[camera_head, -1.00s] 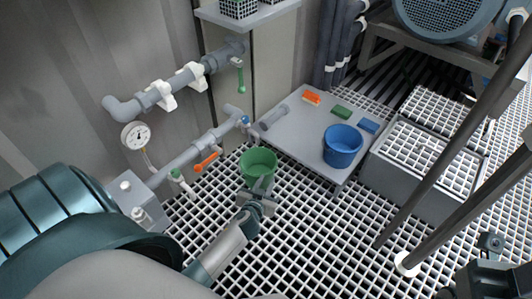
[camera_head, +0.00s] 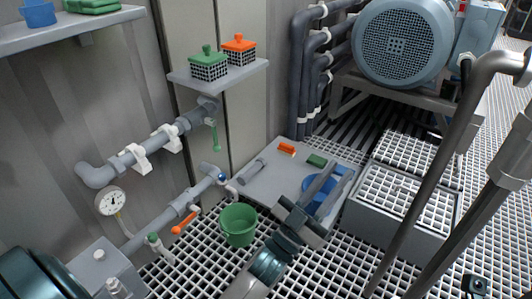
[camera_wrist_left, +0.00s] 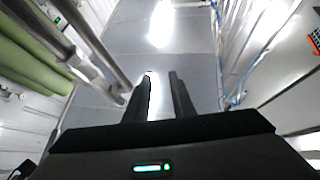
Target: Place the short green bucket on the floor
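The short green bucket (camera_head: 238,225) looks upright on the white grated floor (camera_head: 205,262), left of the low grey platform. Its open top faces up, and nothing is seen inside it. My left gripper (camera_head: 336,177) is to the right of the green bucket and apart from it. Its fingers show in front of the blue bucket in the head view. In the left wrist view my left gripper (camera_wrist_left: 160,85) has its two fingers apart with nothing between them. My right gripper's fingers do not show.
The blue bucket (camera_head: 308,190) stands on the low grey platform (camera_head: 262,184), partly hidden by my left gripper. Orange and green blocks lie behind it. Pipes with an orange-handled valve (camera_head: 183,223) run left of the green bucket. A grey grated box (camera_head: 395,215) stands at right.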

